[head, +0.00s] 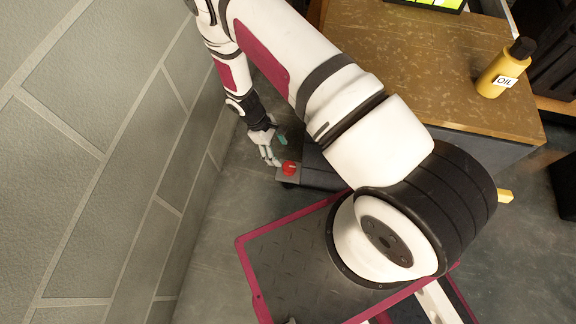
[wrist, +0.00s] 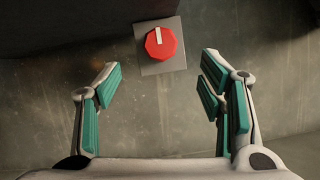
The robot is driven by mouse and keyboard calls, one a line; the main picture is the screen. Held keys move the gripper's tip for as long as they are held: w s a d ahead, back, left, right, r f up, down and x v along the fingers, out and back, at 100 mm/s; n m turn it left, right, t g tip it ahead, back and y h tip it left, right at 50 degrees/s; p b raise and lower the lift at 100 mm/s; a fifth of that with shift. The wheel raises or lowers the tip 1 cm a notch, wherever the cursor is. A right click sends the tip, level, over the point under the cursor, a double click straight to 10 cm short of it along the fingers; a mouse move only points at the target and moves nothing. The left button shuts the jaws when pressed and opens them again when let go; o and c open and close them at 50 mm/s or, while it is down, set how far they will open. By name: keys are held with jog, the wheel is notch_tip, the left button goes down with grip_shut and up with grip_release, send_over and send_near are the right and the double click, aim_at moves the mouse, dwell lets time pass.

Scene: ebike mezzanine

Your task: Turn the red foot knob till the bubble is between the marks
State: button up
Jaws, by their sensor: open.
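The red foot knob (head: 289,168) sits on a small grey block low beside the bench. In the wrist view it is an eight-sided red knob (wrist: 160,43) with a white pointer bar near its top, on a square grey plate. My gripper (head: 280,154) is right by the knob in the head view. In the wrist view my gripper (wrist: 160,72) is open and empty, its teal-padded fingers spread left and right. The knob lies beyond the fingertips, roughly centred between them. No bubble or marks can be made out.
The brown-topped bench (head: 410,65) carries a yellow oil bottle (head: 505,68) and a bright green panel (head: 437,3), cut off by the top edge. A grey block wall (head: 100,150) runs close on the left. Bare floor (head: 215,225) shows between the wall and my base.

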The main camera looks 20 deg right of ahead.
aim_at(289, 166)
jog(key=b+x, duration=0.3)
jog(key=x, duration=0.6)
jog(key=shift+s+d+f+b, duration=0.1)
jog(key=shift+d+f+b, duration=0.05)
jog(key=shift+f+b, duration=0.2)
jog(key=c, duration=1.2)
